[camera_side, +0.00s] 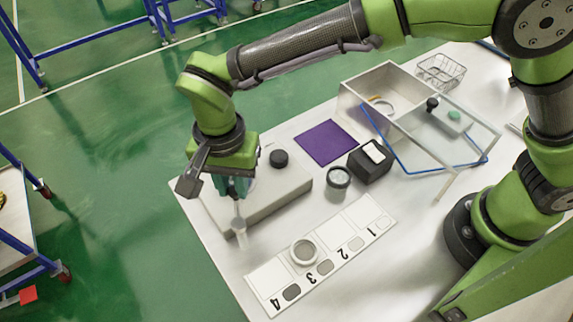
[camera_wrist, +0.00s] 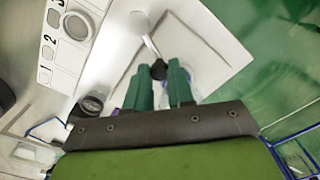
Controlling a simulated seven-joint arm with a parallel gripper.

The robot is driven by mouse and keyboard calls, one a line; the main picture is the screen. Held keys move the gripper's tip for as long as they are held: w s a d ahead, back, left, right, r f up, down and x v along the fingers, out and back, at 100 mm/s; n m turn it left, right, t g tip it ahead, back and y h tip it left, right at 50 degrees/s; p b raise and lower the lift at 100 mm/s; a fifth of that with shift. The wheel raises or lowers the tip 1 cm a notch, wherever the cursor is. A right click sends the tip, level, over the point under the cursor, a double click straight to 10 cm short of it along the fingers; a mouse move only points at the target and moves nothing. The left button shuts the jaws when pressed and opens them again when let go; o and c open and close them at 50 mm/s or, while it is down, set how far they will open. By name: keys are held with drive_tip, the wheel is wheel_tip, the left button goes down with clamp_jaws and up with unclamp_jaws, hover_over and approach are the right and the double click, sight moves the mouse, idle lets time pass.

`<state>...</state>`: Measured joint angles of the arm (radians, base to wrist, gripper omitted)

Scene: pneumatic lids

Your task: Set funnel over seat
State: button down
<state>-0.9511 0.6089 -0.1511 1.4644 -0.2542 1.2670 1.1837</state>
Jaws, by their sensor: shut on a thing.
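My gripper (camera_side: 236,192) is at the left, above the front-left part of a low grey block (camera_side: 282,192). It is shut on a slim piece with a dark upper end (camera_wrist: 158,70) and a pale stem (camera_wrist: 150,45), which I take to be the funnel; its pale lower end (camera_side: 240,228) hangs down by the block's front edge. I cannot tell whether it touches anything. A white ring (camera_side: 304,252), perhaps the seat, lies on the numbered strip (camera_side: 266,280) beside number 3. The ring also shows in the wrist view (camera_wrist: 77,25).
A black knob (camera_side: 279,158) stands on the block. A dark-topped jar (camera_side: 338,180), a black box (camera_side: 371,162) and a purple mat (camera_side: 326,142) lie behind. A clear-lidded case (camera_side: 350,98) and wire basket (camera_side: 441,71) stand farther back.

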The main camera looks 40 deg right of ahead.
drive_tip(key=shift+s+d+m, duration=0.1)
drive_tip(key=shift+m, duration=0.2)
drive_tip(key=c, duration=1)
unclamp_jaws()
wheel_tip(320, 180, up, 17)
drive_tip(key=shift+f, duration=0.1)
